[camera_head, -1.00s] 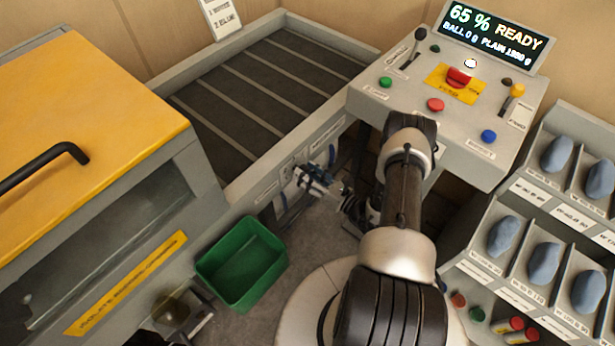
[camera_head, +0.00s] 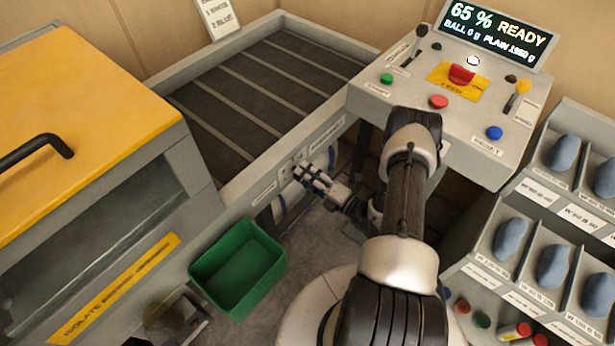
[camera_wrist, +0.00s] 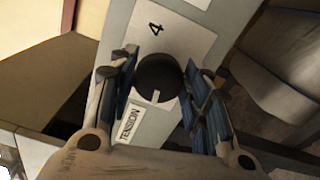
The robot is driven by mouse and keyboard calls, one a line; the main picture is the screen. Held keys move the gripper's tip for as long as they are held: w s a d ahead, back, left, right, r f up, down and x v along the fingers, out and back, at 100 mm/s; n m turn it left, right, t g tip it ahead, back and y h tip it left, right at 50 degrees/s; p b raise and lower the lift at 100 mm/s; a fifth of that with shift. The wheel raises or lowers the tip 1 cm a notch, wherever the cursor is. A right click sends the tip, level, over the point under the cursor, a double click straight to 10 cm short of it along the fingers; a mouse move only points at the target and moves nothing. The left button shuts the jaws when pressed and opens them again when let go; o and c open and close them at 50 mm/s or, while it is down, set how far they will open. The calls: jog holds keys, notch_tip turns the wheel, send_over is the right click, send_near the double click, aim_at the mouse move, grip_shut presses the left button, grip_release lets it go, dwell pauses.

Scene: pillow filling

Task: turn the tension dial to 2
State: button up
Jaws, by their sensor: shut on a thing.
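The tension dial (camera_wrist: 158,75) is a round black knob with a pale pointer mark. In the wrist view the mark is on the knob's lower side, toward the "TENSION" label (camera_wrist: 130,123). A printed "4" (camera_wrist: 155,28) shows above the knob; no other number is readable. My gripper (camera_wrist: 162,84) is shut on the dial, with one blue-padded finger on each side. In the head view my gripper (camera_head: 299,171) is at the front face of the grey conveyor frame, and the dial itself is too small to make out.
A green bin (camera_head: 238,268) stands on the floor, left of my gripper. A yellow-lidded machine (camera_head: 75,130) is at the left. A control panel (camera_head: 450,110) with buttons and a display is at the upper right. Compartments with blue-grey pillows (camera_head: 509,238) are at the right.

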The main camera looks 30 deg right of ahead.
jog(key=shift+f+m+b, duration=0.2)
jog(key=shift+m+b, duration=0.2)
jog(key=shift+m, duration=3.5)
jog(key=shift+a, duration=0.1)
jog(key=o, duration=1)
jog(key=shift+o, duration=0.2)
jog(key=shift+s, duration=0.1)
jog(key=v, duration=1.2)
